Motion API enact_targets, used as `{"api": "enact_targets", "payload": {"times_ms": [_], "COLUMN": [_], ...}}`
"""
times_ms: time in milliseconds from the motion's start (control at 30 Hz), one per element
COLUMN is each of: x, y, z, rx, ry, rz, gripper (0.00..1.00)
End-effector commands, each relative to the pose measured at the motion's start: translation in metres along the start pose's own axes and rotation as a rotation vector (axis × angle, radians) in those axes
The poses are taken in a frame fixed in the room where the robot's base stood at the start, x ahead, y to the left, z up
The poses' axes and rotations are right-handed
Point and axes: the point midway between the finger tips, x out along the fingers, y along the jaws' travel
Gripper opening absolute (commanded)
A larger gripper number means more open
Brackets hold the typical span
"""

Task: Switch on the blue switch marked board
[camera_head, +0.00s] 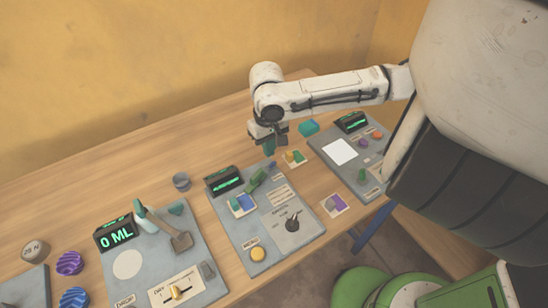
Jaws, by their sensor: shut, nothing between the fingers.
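My gripper (269,149) hangs at the end of my arm, pointing down with its fingers shut and empty. It appears above the back edge of the middle grey panel (228,233). A blue and white square part (242,204) sits on that panel, just in front of its display. It may be the blue switch, but I cannot read a board marking on it. A green lever-like part (257,179) stands beside it, nearer my gripper. The gripper is apart from both. I cannot tell the position of any switch.
The middle panel also has a black knob (292,222) and a yellow button (257,254). A left panel (122,288) has a lever (168,232) and a slider (175,291). A right panel (341,152) carries several small controls. Loose pieces, including a teal block (309,127), lie between panels.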

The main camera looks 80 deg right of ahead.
Motion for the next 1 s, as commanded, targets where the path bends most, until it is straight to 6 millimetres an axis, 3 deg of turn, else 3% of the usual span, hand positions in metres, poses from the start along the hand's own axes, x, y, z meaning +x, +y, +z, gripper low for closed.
{"api": "enact_targets", "payload": {"times_ms": [500,1000], "x": [-0.041,-0.042], "y": [0.000,0.000], "z": [0.000,0.000], "rx": [0.000,0.000], "ry": [0.000,0.000], "rz": [0.000,0.000], "gripper": [0.00,0.00]}}
